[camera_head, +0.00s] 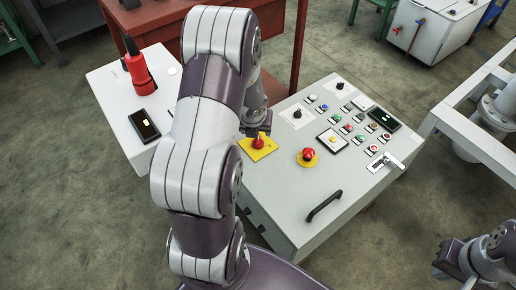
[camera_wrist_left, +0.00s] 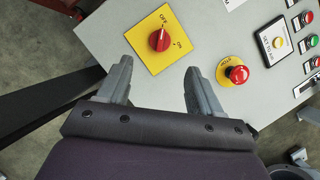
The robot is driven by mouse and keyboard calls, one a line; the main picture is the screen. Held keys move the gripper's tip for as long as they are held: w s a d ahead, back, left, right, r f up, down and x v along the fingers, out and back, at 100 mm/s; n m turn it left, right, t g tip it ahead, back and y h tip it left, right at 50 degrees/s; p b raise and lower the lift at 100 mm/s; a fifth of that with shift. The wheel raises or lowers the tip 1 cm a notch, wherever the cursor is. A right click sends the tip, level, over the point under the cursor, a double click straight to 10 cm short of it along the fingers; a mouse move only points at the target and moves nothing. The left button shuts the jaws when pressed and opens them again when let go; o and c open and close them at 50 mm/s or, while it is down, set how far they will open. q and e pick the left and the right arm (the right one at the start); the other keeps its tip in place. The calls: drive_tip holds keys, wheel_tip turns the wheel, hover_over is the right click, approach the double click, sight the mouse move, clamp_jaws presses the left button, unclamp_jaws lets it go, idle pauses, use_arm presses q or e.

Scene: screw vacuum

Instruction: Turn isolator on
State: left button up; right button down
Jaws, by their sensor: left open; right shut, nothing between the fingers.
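The isolator is a red rotary knob on a yellow plate (camera_head: 258,147) on the grey control panel (camera_head: 262,190). In the left wrist view the red knob (camera_wrist_left: 159,40) lies between OFF and ON labels, and its pale mark appears to point towards OFF. My left gripper (camera_wrist_left: 152,85) is open and empty, with its fingertips just short of the yellow plate and apart from the knob. In the head view the left gripper (camera_head: 256,128) is above the plate, its fingers partly hidden. My right gripper (camera_head: 442,268) is shut and empty at the lower right, away from the panel.
A red emergency stop button (camera_head: 308,155) on a yellow disc is right of the isolator. Several small buttons, two black selectors and a black handle (camera_head: 324,205) are also on the panel. A red-and-black device (camera_head: 138,72) stands on the left box.

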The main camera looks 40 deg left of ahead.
sight(258, 140)
use_arm(q)
drive_tip(key=b+x, duration=0.5)
drive_tip(key=x, duration=0.5)
drive_tip(key=shift+d+f, duration=0.1)
drive_tip(key=shift+f, duration=0.05)
drive_tip(key=shift+w+f, duration=0.25)
drive_tip(key=shift+f, duration=0.15)
drive_tip(key=shift+c, duration=0.3)
